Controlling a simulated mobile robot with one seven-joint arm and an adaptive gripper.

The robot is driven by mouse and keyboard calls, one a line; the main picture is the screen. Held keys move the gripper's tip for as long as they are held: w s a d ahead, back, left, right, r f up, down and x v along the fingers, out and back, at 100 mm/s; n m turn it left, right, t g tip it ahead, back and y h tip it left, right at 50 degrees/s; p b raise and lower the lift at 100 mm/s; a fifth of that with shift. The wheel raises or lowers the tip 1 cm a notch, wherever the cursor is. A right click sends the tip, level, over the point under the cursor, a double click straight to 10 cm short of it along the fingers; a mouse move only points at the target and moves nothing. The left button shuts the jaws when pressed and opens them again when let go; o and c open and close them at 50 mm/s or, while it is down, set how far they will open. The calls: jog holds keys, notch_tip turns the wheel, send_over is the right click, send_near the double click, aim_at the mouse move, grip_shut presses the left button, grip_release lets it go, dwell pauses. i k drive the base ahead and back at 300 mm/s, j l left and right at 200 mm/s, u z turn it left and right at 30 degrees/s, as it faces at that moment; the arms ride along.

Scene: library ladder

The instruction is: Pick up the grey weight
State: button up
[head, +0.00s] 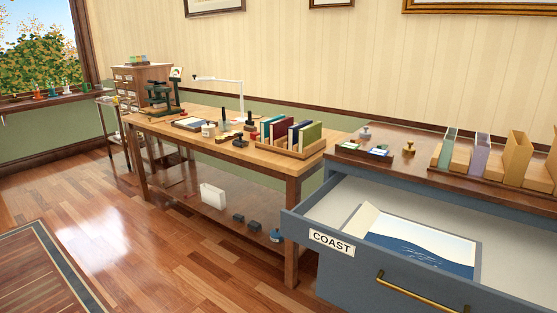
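A small grey weight (365,133) with a rounded knob stands upright on the brown top of the blue-grey cabinet, near its back left. A similar brass-coloured weight (408,148) stands to its right and a little nearer. Small flat cards or pictures (378,151) lie just in front of the grey weight. My gripper is not in view, so I cannot see its state or what it holds.
The cabinet's drawer (331,242), labelled COAST, is pulled open with a blue-and-white print (420,245) inside. Upright folders (482,152) stand at the cabinet's right. A wooden workbench (290,170) with books and tools adjoins at left.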

aim_at(366, 134)
jog(key=i+j+u, duration=0.1)
jog(key=i+u, duration=0.25)
jog(key=i, duration=0.3)
jog(key=i+u, duration=0.35)
jog(key=i, duration=0.3)
jog(key=i+j+z, duration=0.1)
jog(key=i+z, duration=0.25)
jog(key=i+j+z, duration=0.15)
jog(key=i+z, duration=0.15)
jog(key=i+j+z, duration=0.2)
jog(key=z, duration=0.15)
jog(key=i+j+z, duration=0.1)
jog(key=z, duration=0.35)
jog(key=i+j+z, duration=0.2)
jog(key=z, duration=0.3)
jog(key=i+j+z, duration=0.15)
jog(key=z, duration=0.3)
jog(key=j+z, duration=0.4)
jog(key=k+j+z, duration=0.1)
jog(key=j+z, duration=0.25)
jog(key=i+j, duration=0.1)
jog(key=i, duration=0.7)
jog(key=l+z, duration=0.05)
